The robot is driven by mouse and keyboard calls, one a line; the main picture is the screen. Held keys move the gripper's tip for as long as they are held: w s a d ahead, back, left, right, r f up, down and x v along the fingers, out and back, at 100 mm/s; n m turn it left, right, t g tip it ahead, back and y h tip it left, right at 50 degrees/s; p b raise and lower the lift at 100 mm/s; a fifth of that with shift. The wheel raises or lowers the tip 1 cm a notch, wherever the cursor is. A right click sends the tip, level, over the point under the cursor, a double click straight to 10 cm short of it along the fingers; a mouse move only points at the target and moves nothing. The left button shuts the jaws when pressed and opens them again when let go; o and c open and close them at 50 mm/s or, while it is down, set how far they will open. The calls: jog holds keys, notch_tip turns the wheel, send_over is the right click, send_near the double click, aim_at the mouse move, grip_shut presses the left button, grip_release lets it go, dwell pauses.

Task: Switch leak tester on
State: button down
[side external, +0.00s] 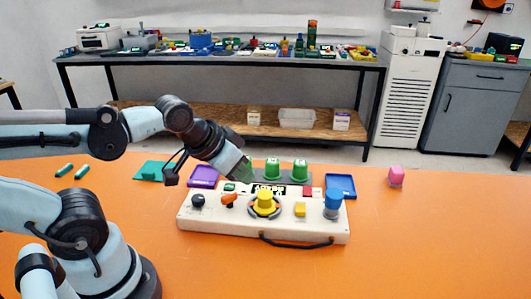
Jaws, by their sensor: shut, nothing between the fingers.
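A long white control box (215,217) sits on the orange table and is the likeliest leak tester, but I cannot read a name on it. Its top has a black knob (198,200), an orange control (229,199), a large yellow knob (265,202), a yellow block-shaped control (300,209) and a tall blue knob (333,202). A display (269,189) shows lettering too small to read surely. My gripper (246,176) is shut and empty, above the back left of the box. Its fingertips are hard to make out. Switch positions cannot be told.
Behind the box are a purple tray (203,176), two green cylinders (272,168) and a blue tray (341,186). A green tray (147,171) lies left. A pink block (396,177) stands right. A black cable (295,242) runs along the box's front. The table's right front is clear.

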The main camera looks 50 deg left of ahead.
notch_tip(320, 180, up, 5)
jog(key=n+g, duration=0.7)
jog(key=n, duration=1.8)
send_over(307, 192)
jog(key=w+a, duration=0.1)
jog(key=shift+w+a+f+n, duration=0.2)
jog(key=shift+w+f+n, duration=0.35)
jog(key=shift+n, duration=0.45)
notch_tip(307, 192, down, 14)
